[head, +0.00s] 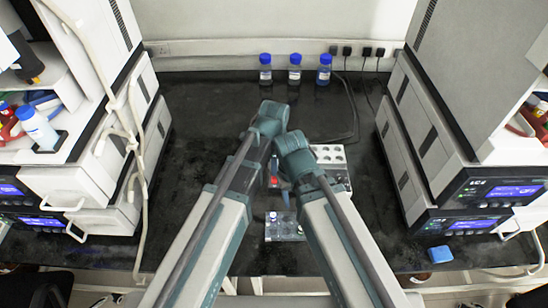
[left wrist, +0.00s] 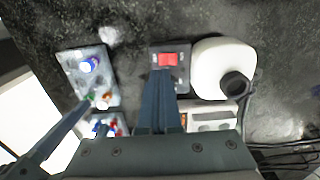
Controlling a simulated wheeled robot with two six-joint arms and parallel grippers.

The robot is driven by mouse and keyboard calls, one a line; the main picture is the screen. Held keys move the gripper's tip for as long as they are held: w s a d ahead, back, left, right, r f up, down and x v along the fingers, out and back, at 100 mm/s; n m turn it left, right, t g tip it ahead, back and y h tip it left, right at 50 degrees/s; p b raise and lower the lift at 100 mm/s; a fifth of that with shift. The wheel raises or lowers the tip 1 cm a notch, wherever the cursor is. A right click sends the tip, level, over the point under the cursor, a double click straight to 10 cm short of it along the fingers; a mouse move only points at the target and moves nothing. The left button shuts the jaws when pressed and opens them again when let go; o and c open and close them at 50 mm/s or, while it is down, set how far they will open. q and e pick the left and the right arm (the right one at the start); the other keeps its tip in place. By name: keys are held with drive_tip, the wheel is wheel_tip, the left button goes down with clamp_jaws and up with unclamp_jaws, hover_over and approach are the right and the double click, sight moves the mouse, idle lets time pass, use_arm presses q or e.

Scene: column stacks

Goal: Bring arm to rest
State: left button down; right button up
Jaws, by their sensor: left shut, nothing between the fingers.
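My left arm comes in from the left in the head view, and its wrist (head: 270,118) is bent over the middle of the bench. My left gripper (left wrist: 162,75) is shut and empty in the left wrist view. Its fingertips overlap the near side of a small dark device with a red panel (left wrist: 167,59); I cannot tell if they touch. My right arm's wrist (head: 294,154) is close beside the left one in the head view. A slim blue-grey part at lower left in the left wrist view may be my right gripper; its jaws are not clear.
A small rack with vials (head: 285,236) lies between my forearms. Three blue-capped bottles (head: 295,76) stand at the back. Tall instruments flank the bench.

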use_arm(q)
drive_tip(key=s+a+n, duration=0.3)
drive_tip(key=a+n, duration=0.6)
drive_tip(key=s+a+n, duration=0.2)
drive_tip(key=a+n, duration=0.6)
drive_tip(key=n, duration=0.1)
drive_tip(key=s+d+m+y, duration=0.1)
drive_tip(key=s+d+m, duration=0.2)
drive_tip(key=s+d, duration=0.3)
drive_tip(key=d, duration=0.5)
drive_tip(key=shift+m, duration=0.4)
